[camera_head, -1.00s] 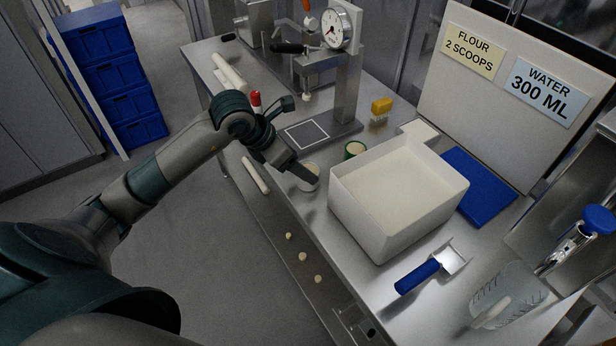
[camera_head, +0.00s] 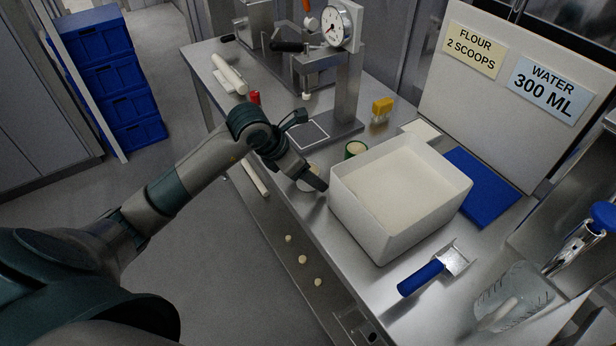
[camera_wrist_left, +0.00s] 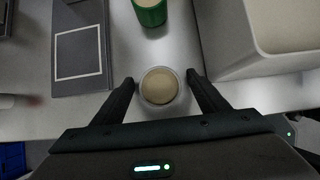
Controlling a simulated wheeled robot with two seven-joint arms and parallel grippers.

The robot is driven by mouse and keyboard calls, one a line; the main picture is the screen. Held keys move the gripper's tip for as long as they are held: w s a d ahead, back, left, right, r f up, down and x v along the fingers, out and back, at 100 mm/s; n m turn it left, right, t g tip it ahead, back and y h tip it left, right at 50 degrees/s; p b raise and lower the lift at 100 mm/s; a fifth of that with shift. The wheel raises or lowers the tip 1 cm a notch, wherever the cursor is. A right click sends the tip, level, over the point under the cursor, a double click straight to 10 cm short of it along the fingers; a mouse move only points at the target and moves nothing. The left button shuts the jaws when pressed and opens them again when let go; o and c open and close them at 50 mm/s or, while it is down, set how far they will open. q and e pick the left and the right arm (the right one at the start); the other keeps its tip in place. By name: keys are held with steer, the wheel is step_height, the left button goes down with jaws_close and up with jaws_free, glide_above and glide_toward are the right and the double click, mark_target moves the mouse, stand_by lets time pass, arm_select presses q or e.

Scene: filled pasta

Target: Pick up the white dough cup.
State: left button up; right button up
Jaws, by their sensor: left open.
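The white dough cup (camera_wrist_left: 159,88), filled with beige dough, stands upright on the steel bench. In the left wrist view it sits between the two fingers of my left gripper (camera_wrist_left: 160,78), one finger on each side. The fingers are apart, with a small gap showing on each side. In the head view my left gripper (camera_head: 316,182) reaches down at the bench's front edge and hides most of the cup. My right gripper is in neither view.
A large white flour bin (camera_head: 372,234) stands close to the right of the gripper. A green cup (camera_wrist_left: 150,12) of dough stands just beyond the white cup. A press with a dial gauge (camera_head: 340,26) stands farther back. A blue-handled scoop (camera_head: 422,277) lies in front of the bin.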

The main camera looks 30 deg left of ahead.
arm_select(q)
steer(key=shift+c, duration=0.6)
steer(key=c, duration=1.1)
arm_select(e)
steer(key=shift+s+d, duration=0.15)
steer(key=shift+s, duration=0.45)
arm_select(q)
steer(key=shift+r, duration=0.1)
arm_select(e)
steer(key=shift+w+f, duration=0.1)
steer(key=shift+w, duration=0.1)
